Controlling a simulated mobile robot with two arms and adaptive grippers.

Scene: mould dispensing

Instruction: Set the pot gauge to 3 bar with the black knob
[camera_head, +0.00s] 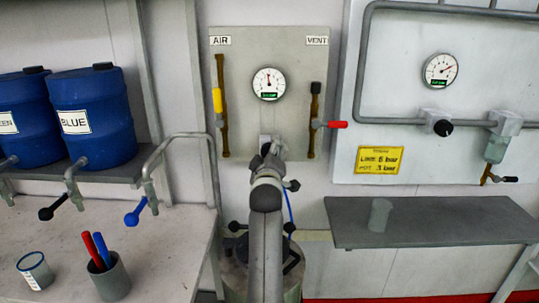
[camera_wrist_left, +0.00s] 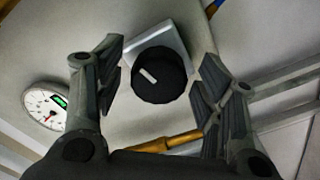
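The pot gauge (camera_head: 268,84) is a round white dial on the middle panel, its red needle pointing about straight up; its digits are too small to read. It also shows at the left of the left wrist view (camera_wrist_left: 45,108). My left gripper (camera_head: 270,152) is at the panel below this gauge and hides the knob in the head view. In the left wrist view the black knob (camera_wrist_left: 160,76), with a white mark, sits on a pale block between the open fingers of my left gripper (camera_wrist_left: 158,88). Clear gaps show on both sides. My right gripper is not in view.
Yellow (camera_head: 217,100) and red (camera_head: 337,124) valve handles flank the gauge on the AIR and VENT pipes. A second gauge (camera_head: 440,70) and black knob (camera_head: 443,127) are on the right panel, above a yellow sign (camera_head: 380,160). A grey shelf (camera_head: 440,232) juts out below.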

